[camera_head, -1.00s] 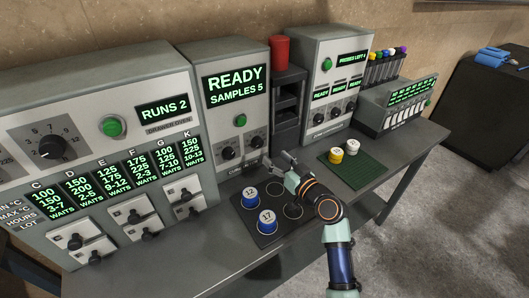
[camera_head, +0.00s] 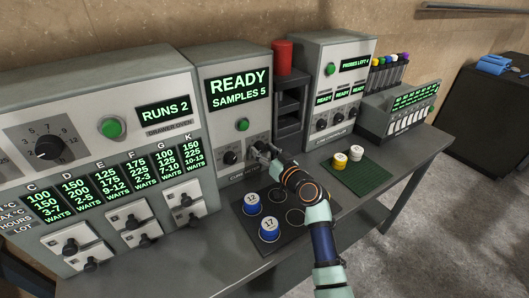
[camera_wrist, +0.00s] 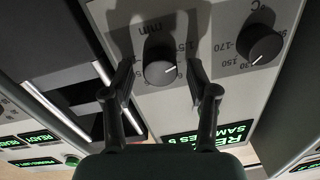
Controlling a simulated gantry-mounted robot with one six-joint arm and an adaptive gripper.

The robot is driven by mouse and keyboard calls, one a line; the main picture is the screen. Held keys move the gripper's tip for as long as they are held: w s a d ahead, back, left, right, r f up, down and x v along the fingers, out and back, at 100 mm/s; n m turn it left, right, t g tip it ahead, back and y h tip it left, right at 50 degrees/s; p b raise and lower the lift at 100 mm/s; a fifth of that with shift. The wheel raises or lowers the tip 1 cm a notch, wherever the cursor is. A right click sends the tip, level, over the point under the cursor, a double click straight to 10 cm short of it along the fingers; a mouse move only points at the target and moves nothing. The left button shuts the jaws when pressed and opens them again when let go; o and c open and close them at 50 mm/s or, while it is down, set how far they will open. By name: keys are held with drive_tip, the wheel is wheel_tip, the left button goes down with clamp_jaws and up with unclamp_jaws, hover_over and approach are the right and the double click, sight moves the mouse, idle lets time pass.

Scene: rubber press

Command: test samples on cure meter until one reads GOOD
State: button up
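The cure meter (camera_head: 236,98) reads READY and SAMPLES 5 above a green button (camera_head: 242,125) and two black knobs. Its left knob (camera_head: 230,157) stands clear; in the wrist view it is marked °C (camera_wrist: 259,44). My gripper (camera_head: 266,149) is at the right knob, marked min in the wrist view (camera_wrist: 160,70). The fingers (camera_wrist: 158,75) are open, one on each side of that knob, with no clear contact. Blue-sided samples numbered 12 (camera_head: 253,202) and 17 (camera_head: 269,228) sit on a dark tray (camera_head: 244,232) with ringed spots, partly hidden by my arm.
The drawer oven (camera_head: 163,111) on the left reads RUNS 2. A red cylinder (camera_head: 283,57) tops a dark rack (camera_head: 289,100). Another machine (camera_head: 340,85) reads READY three times. A yellow-sided piece (camera_head: 339,161) and a white piece (camera_head: 356,153) sit on a green mat (camera_head: 362,180).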

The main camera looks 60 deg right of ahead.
drive_tip(key=c, duration=0.9)
drive_tip(key=shift+c, duration=0.2)
drive_tip(key=shift+m, duration=0.5)
drive_tip(key=m, duration=0.2)
drive_tip(key=shift+m, duration=0.3)
drive_tip(key=shift+m+h, duration=0.3)
drive_tip(key=shift+m, duration=1.4)
drive_tip(key=o, duration=1.2)
drive_tip(key=shift+c, duration=0.2)
